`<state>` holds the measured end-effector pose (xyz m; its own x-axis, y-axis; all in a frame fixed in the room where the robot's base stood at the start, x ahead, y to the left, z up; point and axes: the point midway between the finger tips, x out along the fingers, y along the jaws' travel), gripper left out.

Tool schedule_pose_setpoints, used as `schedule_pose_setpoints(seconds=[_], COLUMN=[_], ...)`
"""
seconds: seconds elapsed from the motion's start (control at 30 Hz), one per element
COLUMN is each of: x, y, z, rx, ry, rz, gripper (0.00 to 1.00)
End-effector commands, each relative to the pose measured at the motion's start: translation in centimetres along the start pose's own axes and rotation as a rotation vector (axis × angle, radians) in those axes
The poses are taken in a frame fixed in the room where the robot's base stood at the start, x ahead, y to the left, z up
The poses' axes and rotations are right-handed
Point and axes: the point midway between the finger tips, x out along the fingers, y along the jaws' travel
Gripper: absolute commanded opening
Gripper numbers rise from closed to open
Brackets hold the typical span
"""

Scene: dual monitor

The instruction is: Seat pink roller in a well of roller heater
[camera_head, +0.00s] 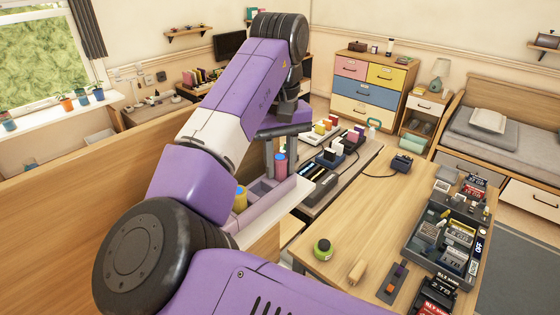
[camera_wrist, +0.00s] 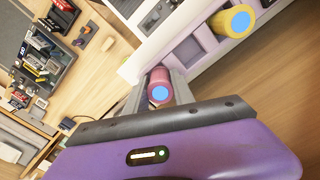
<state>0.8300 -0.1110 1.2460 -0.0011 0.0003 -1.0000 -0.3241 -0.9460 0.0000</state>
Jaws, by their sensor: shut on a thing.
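The pink roller (camera_head: 281,167), with a blue end, is held upright between the fingers of my gripper (camera_head: 280,160). It also shows in the wrist view (camera_wrist: 159,77), its blue end facing the camera. The roller heater (camera_head: 262,187) is a pale lilac block with square wells, partly hidden by my arm; it spans the top of the wrist view (camera_wrist: 211,50). A yellow roller (camera_head: 240,199) stands in one well, also seen in the wrist view (camera_wrist: 222,20). The pink roller is over or beside the heater's far end; I cannot tell whether its lower end is inside a well.
A wooden panel (camera_head: 70,215) stands left of the heater. Beyond the heater is a bench with a dark power-strip-like item (camera_head: 318,182) and several small coloured blocks. The wooden desk (camera_head: 345,215) at right holds a grey tray (camera_head: 412,245) of drives and a green jar (camera_head: 322,250).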

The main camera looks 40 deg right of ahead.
Motion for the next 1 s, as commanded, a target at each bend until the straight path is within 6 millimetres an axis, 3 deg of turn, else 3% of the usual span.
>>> schedule_pose_setpoints(seconds=[0.03,0.13,0.17,0.57,1.0], x=[0.1,0.1,0.1,-0.3,-6.5], y=[0.0,0.0,0.0,-0.1,-0.1], z=[0.0,0.0,0.0,0.0,-0.1], rx=[0.0,0.0,0.0,0.0,-0.002], ry=[-0.001,-0.001,-0.001,-0.001,0.002], rz=[0.0,0.0,-0.001,-0.002,-0.003], gripper=[0.33,0.53,0.55,0.55,0.55])
